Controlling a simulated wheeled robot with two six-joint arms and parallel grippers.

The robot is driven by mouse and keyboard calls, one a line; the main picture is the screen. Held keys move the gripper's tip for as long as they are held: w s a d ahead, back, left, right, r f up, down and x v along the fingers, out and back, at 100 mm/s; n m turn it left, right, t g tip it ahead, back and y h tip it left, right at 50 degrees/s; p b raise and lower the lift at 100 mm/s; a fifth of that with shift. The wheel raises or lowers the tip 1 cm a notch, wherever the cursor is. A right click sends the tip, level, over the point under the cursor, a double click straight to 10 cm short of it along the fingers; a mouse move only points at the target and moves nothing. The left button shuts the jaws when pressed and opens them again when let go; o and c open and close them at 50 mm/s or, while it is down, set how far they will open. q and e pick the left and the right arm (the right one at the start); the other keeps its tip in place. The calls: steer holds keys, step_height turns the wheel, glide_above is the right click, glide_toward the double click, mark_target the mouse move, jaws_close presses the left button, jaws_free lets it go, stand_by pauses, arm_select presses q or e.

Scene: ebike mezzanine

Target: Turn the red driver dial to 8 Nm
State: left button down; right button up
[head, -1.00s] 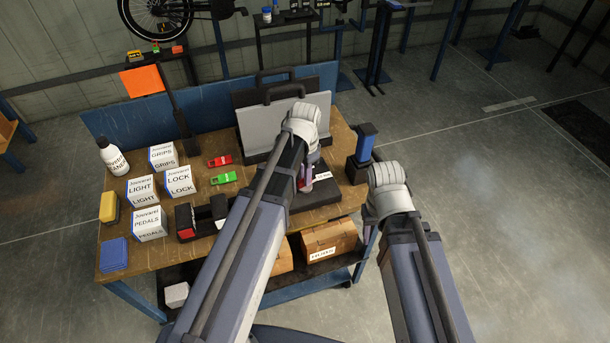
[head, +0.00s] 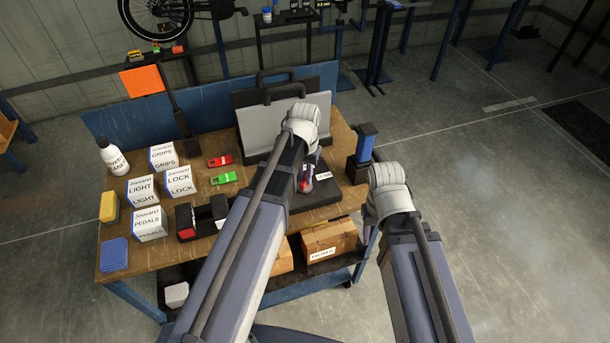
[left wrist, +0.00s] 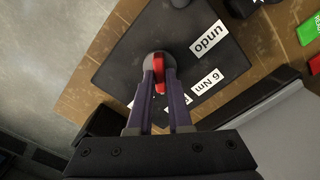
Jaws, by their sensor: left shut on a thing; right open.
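The red dial (left wrist: 160,72) sits on a round grey base on a dark square board (left wrist: 135,50); in the head view the board (head: 318,199) lies at the bench's right side. My left gripper (left wrist: 159,82) is shut on the dial, one finger on each side. The dial's red bar points roughly up and down in the wrist view. Other labels are partly hidden behind the fingers; I cannot read 8 Nm. My right gripper (head: 367,226) is open and empty beside the bench's right edge.
White boxes (head: 181,181), a red tool (head: 220,161) and a green tool (head: 224,178) lie on the bench's left half. A grey panel (head: 270,125) stands behind the board. A blue-topped block (head: 366,140) stands at the right edge. Cardboard boxes (head: 329,240) are on the lower shelf.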

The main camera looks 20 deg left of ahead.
mark_target(305, 179)
arm_select(q)
steer(key=shift+n, duration=1.6)
steer(key=c, duration=0.8)
jaws_free()
steer(key=shift+c, duration=0.2)
step_height(305, 179, up, 8)
steer(key=p, duration=0.8)
steer(key=shift+f, duration=0.1)
steer(key=shift+s, duration=0.1)
